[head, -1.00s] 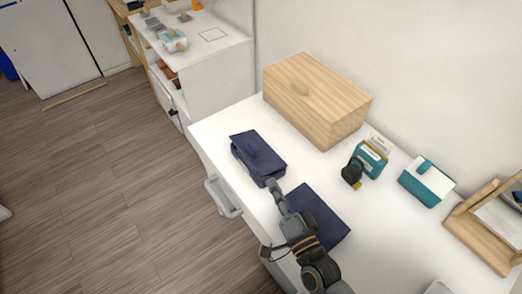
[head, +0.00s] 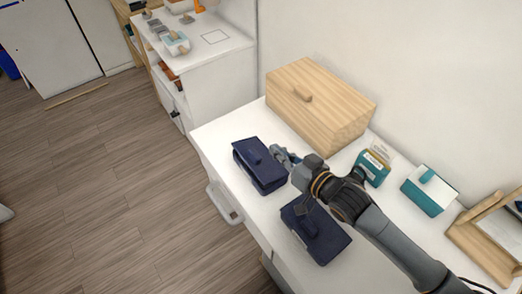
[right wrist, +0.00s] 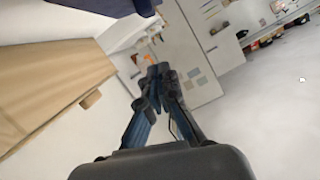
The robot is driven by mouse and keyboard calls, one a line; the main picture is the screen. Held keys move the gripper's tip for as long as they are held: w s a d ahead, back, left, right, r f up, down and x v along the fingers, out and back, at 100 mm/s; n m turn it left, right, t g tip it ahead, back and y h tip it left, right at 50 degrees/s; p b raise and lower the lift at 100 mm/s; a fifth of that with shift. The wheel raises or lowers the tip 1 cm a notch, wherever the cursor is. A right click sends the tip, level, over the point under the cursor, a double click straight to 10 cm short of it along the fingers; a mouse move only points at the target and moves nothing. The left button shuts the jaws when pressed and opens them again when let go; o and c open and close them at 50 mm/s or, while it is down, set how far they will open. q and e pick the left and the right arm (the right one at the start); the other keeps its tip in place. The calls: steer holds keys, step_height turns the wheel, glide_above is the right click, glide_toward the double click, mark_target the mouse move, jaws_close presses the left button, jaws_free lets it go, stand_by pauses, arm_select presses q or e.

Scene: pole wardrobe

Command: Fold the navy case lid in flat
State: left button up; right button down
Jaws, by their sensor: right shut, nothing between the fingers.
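Whether this lid lies fully flat I cannot tell. A second navy case (head: 323,247) lies nearer, partly behind my right arm, also with a raised tab. My right gripper (head: 284,156) is shut and empty, beside the right edge of the farther case; contact is unclear. Its closed fingers show in the right wrist view (right wrist: 160,78). A navy surface (right wrist: 185,8) is cut off at that view's top. My left gripper is out of view.
A large wooden box (head: 318,105) stands behind the cases against the wall. A teal card box (head: 373,169), a teal and white case (head: 428,190) and a wooden stand (head: 485,235) are to the right. Bare white top shows around the farther case.

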glide_above(261, 157)
steer(key=shift+w+d+f+p, duration=0.35)
steer(key=shift+d+f, duration=0.1)
steer(key=shift+f, duration=0.2)
steer(key=shift+s+a+f, duration=0.15)
steer(key=shift+f, duration=0.5)
steer(key=shift+s+a+f, duration=0.1)
steer(key=shift+a+f, duration=0.05)
steer(key=shift+f, duration=0.45)
steer(key=shift+s+a+f, duration=0.15)
steer(key=shift+f, duration=0.6)
